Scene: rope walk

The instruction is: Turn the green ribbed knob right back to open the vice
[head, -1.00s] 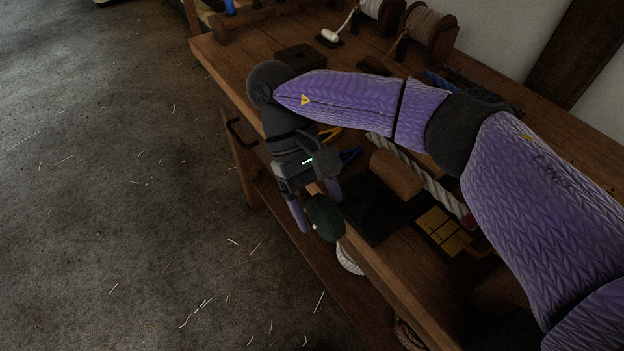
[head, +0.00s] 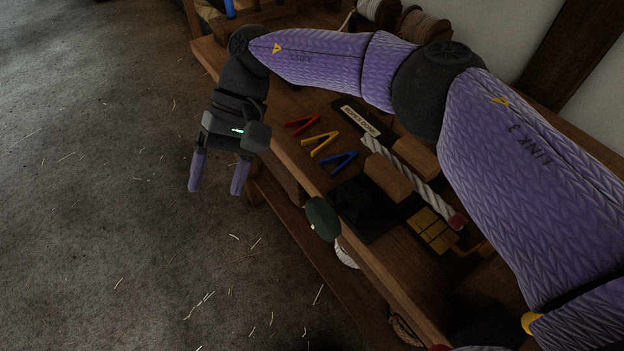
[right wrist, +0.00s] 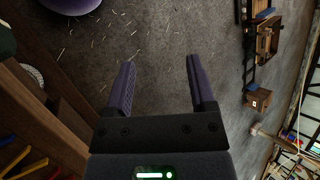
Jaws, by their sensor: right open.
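The green ribbed knob (head: 322,219) sits at the front edge of the bench in the head view. Its dark green edge also shows at the left of the right wrist view (right wrist: 5,42). The vice has wooden jaws (head: 389,180) on a dark base (head: 364,208), with a white rope (head: 411,176) lying between them. My right gripper (head: 214,190) is open and empty, out over the floor, left of the knob and apart from it. Its two purple fingers also show in the right wrist view (right wrist: 162,85). My left gripper is not in view.
Red (head: 302,124), yellow (head: 321,143) and blue (head: 340,162) V-shaped tools lie on the bench (head: 285,150). A yellow block set (head: 433,231) is right of the vice. Spools stand at the back. The floor left of the bench is open, with straw bits.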

